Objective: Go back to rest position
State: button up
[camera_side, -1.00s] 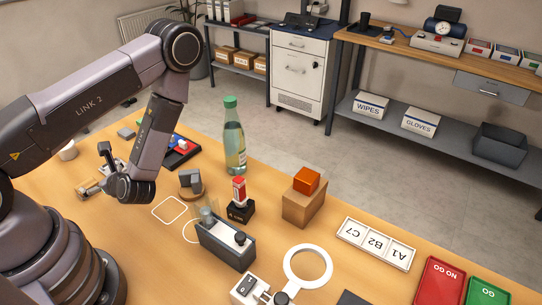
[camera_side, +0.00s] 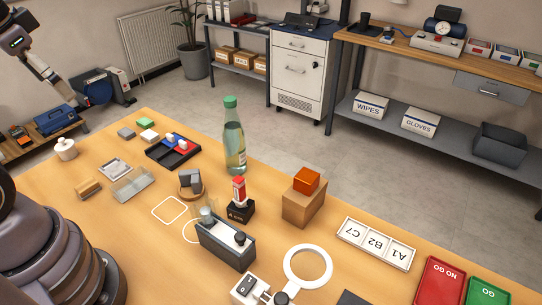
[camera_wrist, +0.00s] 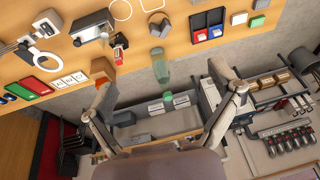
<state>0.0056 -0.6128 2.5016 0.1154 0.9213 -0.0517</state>
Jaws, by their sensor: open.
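My gripper (camera_wrist: 165,100) shows in the wrist view with its two fingers spread wide apart and nothing between them in its grasp. It is raised away from the table (camera_side: 330,225), and the wrist camera sees the table top and the room beyond. In the side view the gripper is not seen; only part of my arm shows at the upper left and my base at the lower left. A green bottle (camera_side: 233,140) stands upright on the table, and it also shows in the wrist view (camera_wrist: 160,66).

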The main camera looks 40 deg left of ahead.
jog(key=shift+s+d+r+t+h, duration=0.25)
jog(key=shift+d+r+t, duration=0.2)
jog(key=shift+r, duration=0.15)
jog(key=shift+s+d+r+t+h, duration=0.1)
jog(key=shift+d+r+t+h, duration=0.15)
jog(key=shift+d+r+t, duration=0.25)
jog(key=shift+a, duration=0.1)
dwell(0.4)
